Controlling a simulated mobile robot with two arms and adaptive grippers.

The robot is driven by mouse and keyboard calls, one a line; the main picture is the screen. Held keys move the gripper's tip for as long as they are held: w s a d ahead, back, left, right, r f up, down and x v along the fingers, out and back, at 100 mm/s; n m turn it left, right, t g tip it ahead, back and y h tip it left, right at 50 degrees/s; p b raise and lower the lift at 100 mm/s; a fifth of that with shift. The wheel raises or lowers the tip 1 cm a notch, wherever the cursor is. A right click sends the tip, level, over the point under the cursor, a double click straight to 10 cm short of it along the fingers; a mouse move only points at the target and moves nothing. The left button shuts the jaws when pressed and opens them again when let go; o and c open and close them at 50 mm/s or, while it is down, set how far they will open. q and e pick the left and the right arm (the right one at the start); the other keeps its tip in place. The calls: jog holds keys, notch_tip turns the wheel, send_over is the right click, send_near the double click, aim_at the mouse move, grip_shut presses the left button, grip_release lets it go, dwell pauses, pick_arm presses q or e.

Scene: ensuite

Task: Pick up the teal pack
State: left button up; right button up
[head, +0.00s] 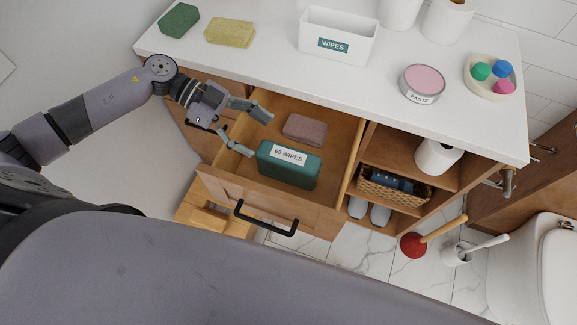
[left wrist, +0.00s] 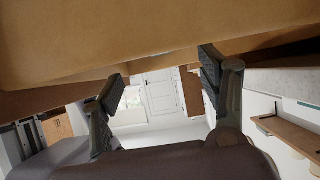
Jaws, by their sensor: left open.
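The teal pack (head: 289,168), with a white "60 WIPES" label on it, sits in the open drawer (head: 335,140) near its front panel. My left gripper (head: 258,134) is open and empty at the left side of the drawer, to the upper left of the pack and apart from it. In the left wrist view the two spread fingers of my left gripper (left wrist: 165,75) show nothing between them but the room beyond, and the pack is not seen there. My right gripper is not in view.
A brown sponge-like block (head: 305,129) lies in the drawer behind the pack. The white counter (head: 265,70) overhangs the drawer's back and holds a white wipes box (head: 338,36), a paste tin (head: 422,83) and sponges. Open shelves with a basket (head: 394,186) stand right of the drawer.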

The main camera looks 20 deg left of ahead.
aim_at(285, 154)
pick_arm(q)
jog(key=shift+x, duration=0.75)
jog(key=shift+d+f+b, duration=0.3)
jog(key=shift+d+b, duration=0.05)
jog(key=shift+d, duration=0.05)
jog(key=b+x, duration=0.3)
jog(key=x, duration=0.1)
jog(key=shift+s+f, duration=0.2)
jog(key=shift+s, duration=0.05)
jog(key=shift+d, duration=0.45)
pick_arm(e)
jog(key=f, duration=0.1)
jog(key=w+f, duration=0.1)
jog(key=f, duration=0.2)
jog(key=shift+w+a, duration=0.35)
pick_arm(q)
jog(key=shift+c, duration=0.5)
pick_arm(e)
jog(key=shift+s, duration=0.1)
pick_arm(q)
jog(key=shift+c, duration=0.7)
grip_shut()
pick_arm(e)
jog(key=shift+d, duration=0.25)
